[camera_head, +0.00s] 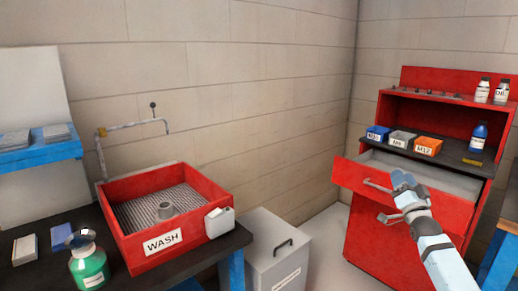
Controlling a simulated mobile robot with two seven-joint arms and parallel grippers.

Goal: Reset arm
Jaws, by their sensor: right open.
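My right gripper (388,201) is in front of the red tool cabinet (374,238) at the right. Its fingers are open and point left, beside the front of the pulled-out red drawer (350,178). I see nothing held between them. Whether a finger touches the drawer front or its handle I cannot tell. The drawer stands open and the part of its inside that shows looks empty. My right arm comes up from the lower right and covers part of the cabinet front. My left gripper does not show.
Labelled bins in blue (378,133), grey (401,139) and orange (427,146) stand on the cabinet's black top with a blue bottle (478,137). At left, a red wash basin (128,238) and a green bottle (89,266) are on a dark bench. A grey lidded bin (277,250) stands between.

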